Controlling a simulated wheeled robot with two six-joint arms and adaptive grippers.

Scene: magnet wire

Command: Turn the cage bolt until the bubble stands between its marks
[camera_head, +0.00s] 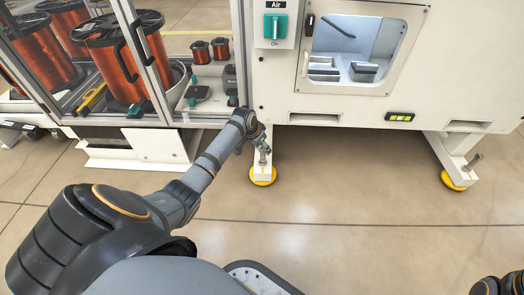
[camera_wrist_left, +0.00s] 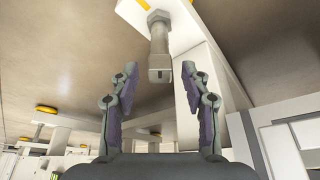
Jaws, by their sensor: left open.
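The cage bolt (camera_head: 264,156) stands upright on the machine's near left foot, above a yellow pad (camera_head: 262,176). In the left wrist view the grey bolt (camera_wrist_left: 159,40) reaches between the fingertips, its squared end toward the palm, with a gap on each side. My left gripper (camera_head: 260,141) is open at the bolt's top; it also shows in the left wrist view (camera_wrist_left: 160,72). The bubble level (camera_head: 399,117) is a black-framed green vial on the machine's front. Its bubble and marks are too small to read. My right gripper is out of view.
The white machine cabinet (camera_head: 345,107) stands above the foot. A second foot with its own bolt (camera_head: 474,162) stands at the right on a yellow pad. A glass cabinet with copper spools (camera_head: 110,55) is at the left. The floor in front (camera_head: 350,220) is clear.

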